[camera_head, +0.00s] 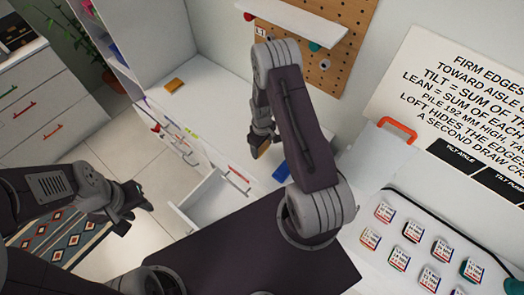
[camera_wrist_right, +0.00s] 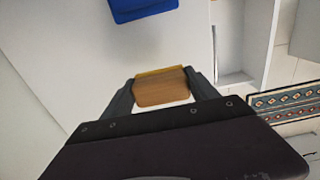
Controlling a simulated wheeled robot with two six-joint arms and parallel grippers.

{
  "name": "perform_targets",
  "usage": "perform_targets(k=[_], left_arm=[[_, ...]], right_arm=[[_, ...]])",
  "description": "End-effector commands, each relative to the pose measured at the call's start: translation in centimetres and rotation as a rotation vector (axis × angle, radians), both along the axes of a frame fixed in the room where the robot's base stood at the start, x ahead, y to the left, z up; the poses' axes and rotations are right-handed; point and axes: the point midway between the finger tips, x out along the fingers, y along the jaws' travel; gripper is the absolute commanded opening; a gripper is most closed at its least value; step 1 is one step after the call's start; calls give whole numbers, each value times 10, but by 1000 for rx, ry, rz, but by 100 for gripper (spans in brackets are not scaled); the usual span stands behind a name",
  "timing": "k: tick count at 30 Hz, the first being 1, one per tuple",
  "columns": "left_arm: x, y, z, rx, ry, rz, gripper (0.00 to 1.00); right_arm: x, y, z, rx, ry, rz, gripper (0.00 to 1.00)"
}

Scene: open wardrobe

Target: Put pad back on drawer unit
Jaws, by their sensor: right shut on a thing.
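My right gripper (camera_head: 262,146) is shut on a tan-brown pad (camera_wrist_right: 161,90), which sits between its fingers in the right wrist view. In the head view the gripper is over the white top of the drawer unit (camera_head: 215,92), and the pad is mostly hidden by the fingers. I cannot tell whether the pad touches the top. A blue pad (camera_head: 282,171) lies on the top, right of the gripper; it also shows in the right wrist view (camera_wrist_right: 141,9). A yellow-orange pad (camera_head: 175,86) lies at the far left. My left gripper (camera_head: 137,207) looks open and empty, left of the unit.
An open white drawer (camera_head: 208,199) juts out at the unit's front. A pegboard (camera_head: 352,40) with a white shelf (camera_head: 295,18) is behind. Several small labelled blocks (camera_head: 411,232) sit on a white panel at right. A patterned rug (camera_head: 65,238) lies on the floor.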

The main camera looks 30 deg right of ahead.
Motion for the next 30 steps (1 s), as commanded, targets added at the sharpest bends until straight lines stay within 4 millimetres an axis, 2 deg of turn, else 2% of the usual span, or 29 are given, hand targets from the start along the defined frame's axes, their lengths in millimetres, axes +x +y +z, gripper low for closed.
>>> perform_targets(k=[8,19,20,21,22,30], left_arm=[[0,0,10,0,0,0,36],[0,0,4,0,0,0,36],[0,0,5,0,0,0,36],[0,0,6,0,0,0,36],[0,0,6,0,0,0,36],[0,0,6,0,0,0,36]], right_arm=[[-1,0,-37,1,1,0,19],[-1,0,-44,0,0,0,19],[0,0,-43,0,0,0,73],[-1,0,-43,0,0,0,84],[-1,0,-43,0,0,0,90],[-1,0,-42,0,0,1,90]])
